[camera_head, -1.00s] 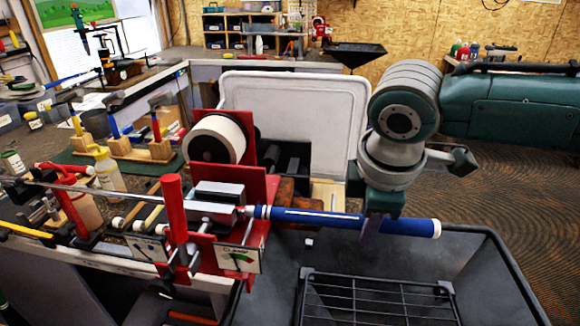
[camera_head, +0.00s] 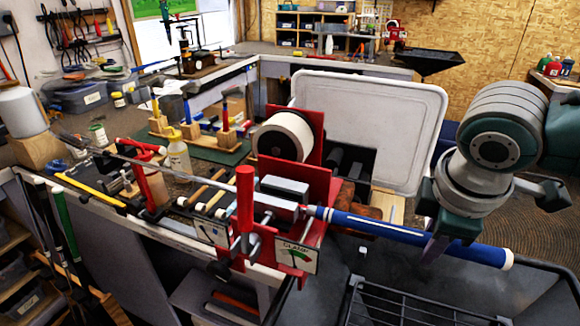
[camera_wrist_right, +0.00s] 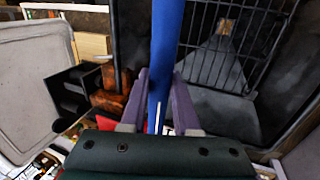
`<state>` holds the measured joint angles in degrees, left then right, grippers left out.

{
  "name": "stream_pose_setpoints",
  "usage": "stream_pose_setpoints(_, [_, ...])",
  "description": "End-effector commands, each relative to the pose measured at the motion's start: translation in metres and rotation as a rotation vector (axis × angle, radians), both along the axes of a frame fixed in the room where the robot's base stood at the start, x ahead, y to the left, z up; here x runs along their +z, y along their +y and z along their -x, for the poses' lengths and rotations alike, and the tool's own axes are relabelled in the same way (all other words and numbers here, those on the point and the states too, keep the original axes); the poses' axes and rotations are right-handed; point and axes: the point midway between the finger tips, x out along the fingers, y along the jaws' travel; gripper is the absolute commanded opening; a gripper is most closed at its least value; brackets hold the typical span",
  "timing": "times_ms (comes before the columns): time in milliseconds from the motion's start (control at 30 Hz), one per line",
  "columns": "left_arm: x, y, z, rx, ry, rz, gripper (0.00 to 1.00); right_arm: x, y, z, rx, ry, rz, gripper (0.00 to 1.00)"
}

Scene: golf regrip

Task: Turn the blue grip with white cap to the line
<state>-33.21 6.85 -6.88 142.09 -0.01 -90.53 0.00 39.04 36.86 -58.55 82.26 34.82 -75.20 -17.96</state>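The blue grip with white cap (camera_head: 385,229) is on the end of a shaft held in the red clamp stand (camera_head: 245,210). Its white cap (camera_head: 508,260) points right, and a white line runs along its side. It also shows in the right wrist view (camera_wrist_right: 168,40), passing between purple fingers. My right gripper (camera_head: 436,246) straddles the grip near its capped half. In the right wrist view its fingers (camera_wrist_right: 160,88) lie close along both sides and appear closed on it. My left gripper is in neither view.
A dark tub with a wire rack (camera_head: 400,305) lies below the grip. A white tray (camera_head: 390,120) stands behind the clamp, beside a tape roll (camera_head: 283,137). The bench at left holds bottles (camera_head: 178,155) and other clubs. A clamp dial (camera_head: 296,255) faces front.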

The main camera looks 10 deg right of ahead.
Motion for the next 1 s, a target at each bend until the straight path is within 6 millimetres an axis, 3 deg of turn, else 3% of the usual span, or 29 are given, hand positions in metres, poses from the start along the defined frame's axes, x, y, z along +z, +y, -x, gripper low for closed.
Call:
stream_pose_setpoints(33, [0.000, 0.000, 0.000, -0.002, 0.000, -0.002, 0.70, 0.000, 0.000, 0.000, 0.000, 0.000, -0.001, 0.35])
stream_pose_setpoints(300, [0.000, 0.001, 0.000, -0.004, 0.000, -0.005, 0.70, 0.000, 0.000, 0.000, 0.000, 0.000, -0.001, 0.64])
stream_pose_setpoints(667, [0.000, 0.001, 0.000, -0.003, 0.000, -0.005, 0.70, 0.007, 0.001, 0.001, 0.001, -0.001, -0.002, 0.64])
stream_pose_setpoints(1000, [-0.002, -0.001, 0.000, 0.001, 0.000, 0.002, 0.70, 0.063, 0.011, 0.016, 0.001, -0.005, -0.001, 0.64])
